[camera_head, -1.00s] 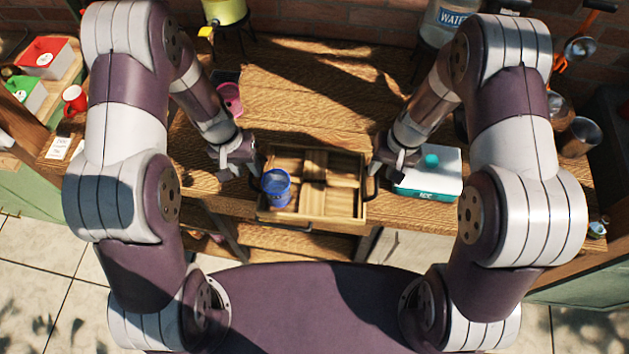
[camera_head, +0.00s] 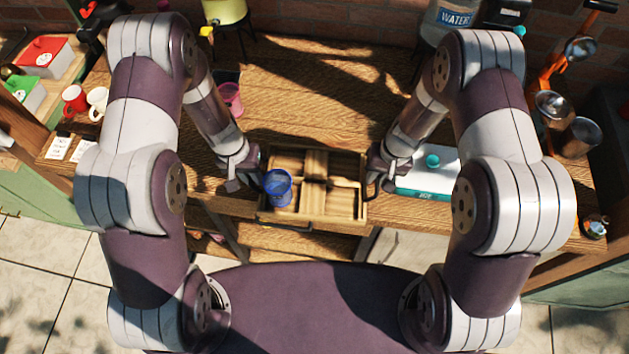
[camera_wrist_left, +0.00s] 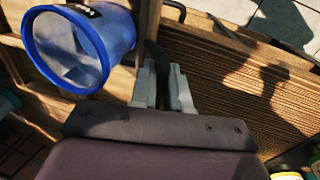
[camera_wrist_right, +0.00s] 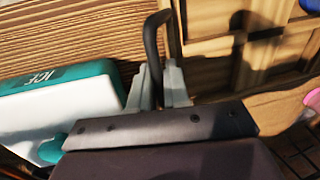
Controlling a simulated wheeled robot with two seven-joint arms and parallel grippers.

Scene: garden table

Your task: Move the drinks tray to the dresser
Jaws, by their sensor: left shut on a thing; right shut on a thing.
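The drinks tray (camera_head: 343,203) is a wooden tray with compartments and dark side handles, at the table's front edge in the head view. A blue cup (camera_head: 278,187) stands in its left part and shows large in the left wrist view (camera_wrist_left: 78,48). My left gripper (camera_head: 243,178) is shut on the tray's left handle (camera_wrist_left: 158,62). My right gripper (camera_head: 377,180) is shut on its right handle (camera_wrist_right: 153,45). I cannot tell whether the tray rests on the table or hangs just above it. I cannot pick out a dresser with certainty.
A white and teal ice box (camera_head: 428,176) stands close to my right gripper. A pink cup (camera_head: 231,98) is behind my left forearm. Red (camera_head: 74,99) and white mugs (camera_head: 98,102) stand at left, metal cups (camera_head: 581,137) at right. The wooden tabletop (camera_head: 310,90) behind the tray is mostly clear.

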